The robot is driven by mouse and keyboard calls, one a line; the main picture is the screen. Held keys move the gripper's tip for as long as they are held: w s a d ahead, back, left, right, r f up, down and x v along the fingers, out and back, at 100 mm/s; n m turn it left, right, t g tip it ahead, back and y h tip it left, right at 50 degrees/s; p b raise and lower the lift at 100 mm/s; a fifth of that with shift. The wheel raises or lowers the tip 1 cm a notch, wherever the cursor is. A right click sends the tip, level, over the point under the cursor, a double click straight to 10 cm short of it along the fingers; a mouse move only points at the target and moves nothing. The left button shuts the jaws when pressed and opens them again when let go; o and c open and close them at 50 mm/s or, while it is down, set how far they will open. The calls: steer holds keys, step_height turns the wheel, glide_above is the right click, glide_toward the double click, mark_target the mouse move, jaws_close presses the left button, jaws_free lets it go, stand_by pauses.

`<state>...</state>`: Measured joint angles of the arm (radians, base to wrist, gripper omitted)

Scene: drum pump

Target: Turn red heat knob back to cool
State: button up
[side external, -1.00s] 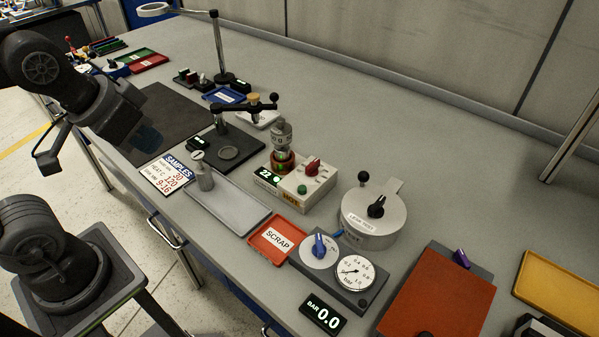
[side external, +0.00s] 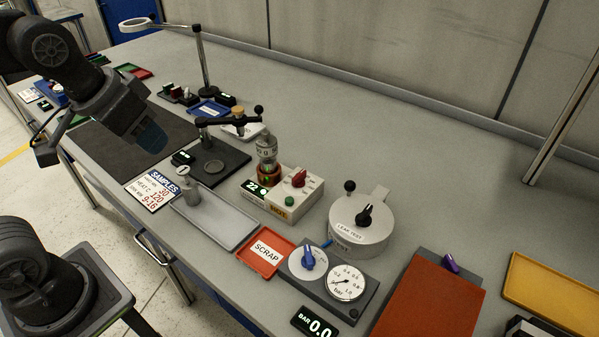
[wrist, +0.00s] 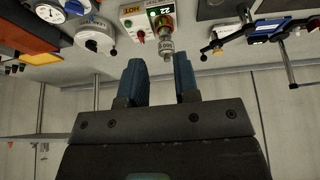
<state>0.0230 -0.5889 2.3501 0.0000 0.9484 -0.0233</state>
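The red heat knob (side external: 299,178) sits on top of a cream control box (side external: 310,192) with a green button and a "HOT" label; a green display beside it appears to read 22. In the wrist view the red knob (wrist: 127,23) shows on the box near the top of the picture. A metal cylinder in an orange-brown collar (side external: 268,172) stands next to the box. My gripper (side external: 150,140) is above the dark mat, left of the box and well apart from the knob. In the wrist view its two blue fingers (wrist: 160,82) are spread with nothing between them.
A grey tray (side external: 215,222), a red scrap tray (side external: 266,252), a round leak test pot (side external: 362,225) and a gauge panel (side external: 330,284) surround the box. A dark clamp arm (side external: 228,120) stands behind the cylinder. The bench's back strip is clear.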

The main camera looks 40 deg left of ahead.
steer(key=shift+o, duration=0.7)
steer(key=w+d+r+g, duration=0.1)
steer(key=w, duration=0.5)
steer(key=shift+d+r, duration=0.15)
steer(key=shift+r, duration=0.15)
steer(key=g, duration=0.4)
glide_above(300, 174)
step_height(300, 174, down, 9)
step_height(300, 174, down, 13)
steer(key=shift+f, duration=0.2)
steer(key=shift+c, duration=0.4)
jaws_close()
